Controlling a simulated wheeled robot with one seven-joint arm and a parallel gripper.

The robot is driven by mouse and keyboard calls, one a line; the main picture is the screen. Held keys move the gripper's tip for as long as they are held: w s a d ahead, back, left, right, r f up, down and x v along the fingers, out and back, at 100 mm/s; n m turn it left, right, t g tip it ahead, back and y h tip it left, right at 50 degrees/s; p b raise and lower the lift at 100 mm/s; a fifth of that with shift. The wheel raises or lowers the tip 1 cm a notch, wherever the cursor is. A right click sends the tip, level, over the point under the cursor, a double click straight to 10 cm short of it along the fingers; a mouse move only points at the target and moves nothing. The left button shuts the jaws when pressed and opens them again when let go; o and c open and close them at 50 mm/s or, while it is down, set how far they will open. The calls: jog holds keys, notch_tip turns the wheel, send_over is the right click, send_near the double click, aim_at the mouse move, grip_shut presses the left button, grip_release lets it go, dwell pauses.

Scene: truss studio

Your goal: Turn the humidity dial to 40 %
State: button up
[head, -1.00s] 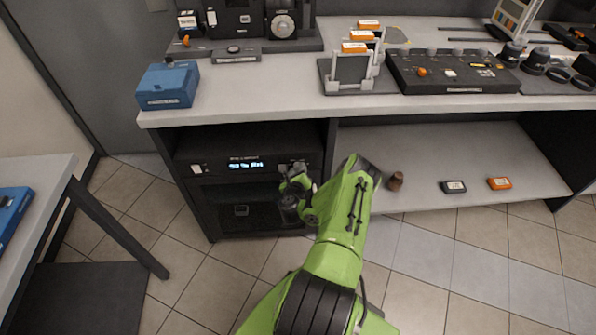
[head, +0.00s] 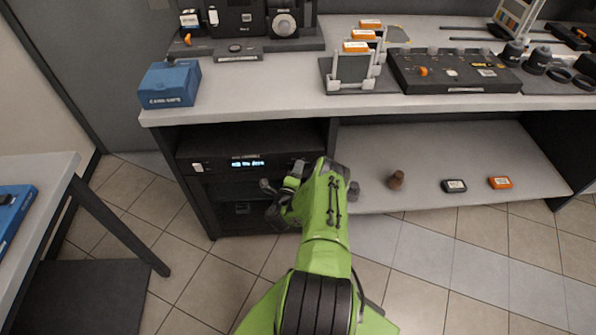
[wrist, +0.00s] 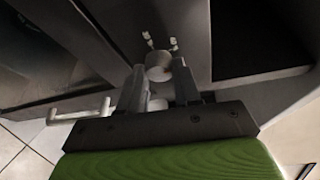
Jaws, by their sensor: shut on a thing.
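The black cabinet (head: 205,205) stands under the bench, with a dark front panel and a small lit display (head: 247,163) whose figures are too small to read surely. The humidity dial (wrist: 158,62) is a small pale round knob on the panel, seen in the wrist view. My gripper (wrist: 159,76) is shut on it, one finger on each side. In the head view my wrist and arm cover the dial, and its setting cannot be read. White marks show on the panel just beyond the dial in the wrist view.
A pale bar handle (wrist: 78,110) sticks out close left of my gripper in the wrist view. The bench top (head: 240,108) overhangs the cabinet.

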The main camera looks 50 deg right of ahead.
jog(key=shift+a+f+n+h, duration=0.1)
jog(key=shift+n+h, duration=0.2)
jog(key=shift+n, duration=0.2)
jog(key=o, duration=1)
jog(key=shift+o, duration=0.2)
